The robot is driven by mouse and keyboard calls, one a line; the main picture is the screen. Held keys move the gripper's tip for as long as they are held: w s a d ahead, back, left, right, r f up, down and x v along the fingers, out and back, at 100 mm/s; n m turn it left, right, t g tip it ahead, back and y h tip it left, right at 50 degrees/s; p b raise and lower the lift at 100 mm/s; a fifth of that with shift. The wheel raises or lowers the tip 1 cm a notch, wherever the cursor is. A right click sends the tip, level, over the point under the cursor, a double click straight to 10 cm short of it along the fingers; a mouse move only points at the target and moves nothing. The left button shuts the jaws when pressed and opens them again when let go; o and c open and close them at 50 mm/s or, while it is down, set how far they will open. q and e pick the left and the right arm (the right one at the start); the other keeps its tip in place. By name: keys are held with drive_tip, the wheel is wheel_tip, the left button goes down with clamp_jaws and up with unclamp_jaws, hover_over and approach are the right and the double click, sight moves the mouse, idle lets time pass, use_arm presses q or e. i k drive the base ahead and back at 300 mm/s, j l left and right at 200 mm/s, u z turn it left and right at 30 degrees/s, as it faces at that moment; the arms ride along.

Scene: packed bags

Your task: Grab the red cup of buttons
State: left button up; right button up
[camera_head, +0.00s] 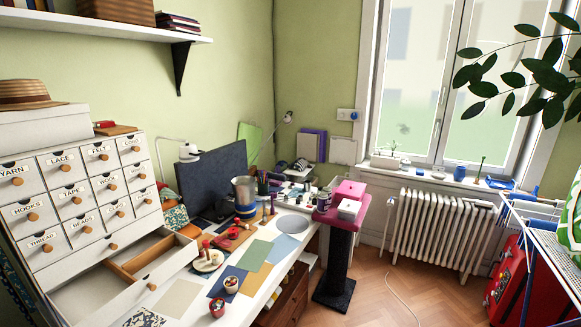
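A small red cup (217,308) with small light pieces in it stands near the front edge of the white desk, low in the head view. The pieces look like buttons but are too small to be sure. Neither of my grippers is in view, and nothing of my arms shows near the cups.
A labelled drawer cabinet (82,193) with an open drawer (108,290) stands left of the cups. A pink-topped stand (338,235) is right; wooden floor (375,285) lies open.

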sight(217, 306)
drive_tip(key=l+u, duration=0.25)
drive_tip(key=u, duration=0.25)
drive_tip(key=i+l+u, duration=0.1)
drive_tip(key=l+u, duration=0.35)
drive_tip(key=j, duration=0.1)
